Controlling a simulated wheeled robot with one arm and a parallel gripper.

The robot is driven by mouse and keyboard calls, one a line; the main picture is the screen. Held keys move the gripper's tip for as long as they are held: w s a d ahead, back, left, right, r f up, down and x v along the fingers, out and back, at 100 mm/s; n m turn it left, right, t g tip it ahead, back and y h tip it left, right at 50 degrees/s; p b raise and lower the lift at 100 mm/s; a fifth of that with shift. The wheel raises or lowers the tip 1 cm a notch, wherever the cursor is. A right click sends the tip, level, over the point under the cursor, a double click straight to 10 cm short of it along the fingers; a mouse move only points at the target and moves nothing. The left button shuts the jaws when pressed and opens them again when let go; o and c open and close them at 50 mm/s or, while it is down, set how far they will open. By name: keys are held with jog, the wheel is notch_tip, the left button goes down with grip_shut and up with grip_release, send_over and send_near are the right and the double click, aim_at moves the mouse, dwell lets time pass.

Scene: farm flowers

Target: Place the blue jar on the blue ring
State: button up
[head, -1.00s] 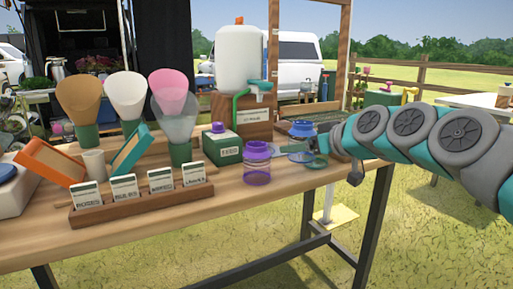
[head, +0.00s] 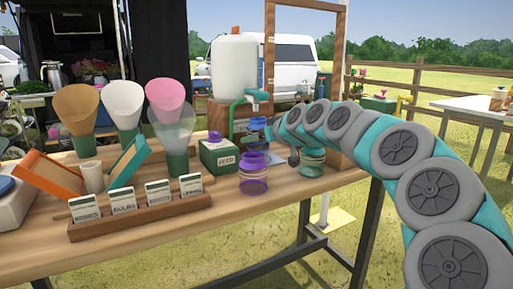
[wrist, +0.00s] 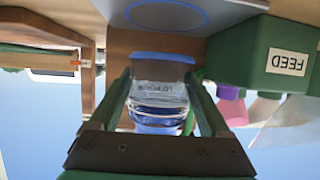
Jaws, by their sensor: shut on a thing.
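The blue jar (wrist: 158,100) is clear with blue ends and sits between the two fingers of my gripper (wrist: 158,82) in the wrist view. My gripper is shut on it. In the head view the blue jar (head: 257,125) is held at the end of my arm, just below the green tap. The blue ring (wrist: 167,15) lies on a grey surface, at the top of the upside-down wrist view, beyond the jar's base and apart from it in the picture. I cannot make out the ring in the head view.
A purple jar (head: 253,178) and a teal jar (head: 312,162) stand on the table (head: 290,195) near my arm. A green FEED box (head: 220,156) is left of the held jar. A white dispenser (head: 235,68) with a green tap stands behind. Seed cards and cones fill the left.

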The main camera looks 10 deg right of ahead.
jog(key=shift+w+a, duration=0.15)
jog(key=shift+w, duration=0.25)
jog(key=shift+f, duration=1.7)
jog(key=shift+s+f, duration=0.1)
jog(key=shift+f, duration=0.05)
jog(key=o, duration=1.4)
jog(key=shift+r+p, duration=0.25)
jog(key=shift+p, duration=0.15)
jog(key=b+v, duration=0.1)
jog(key=v, duration=1.1)
jog(key=shift+f+b, duration=0.1)
jog(key=shift+b, duration=0.2)
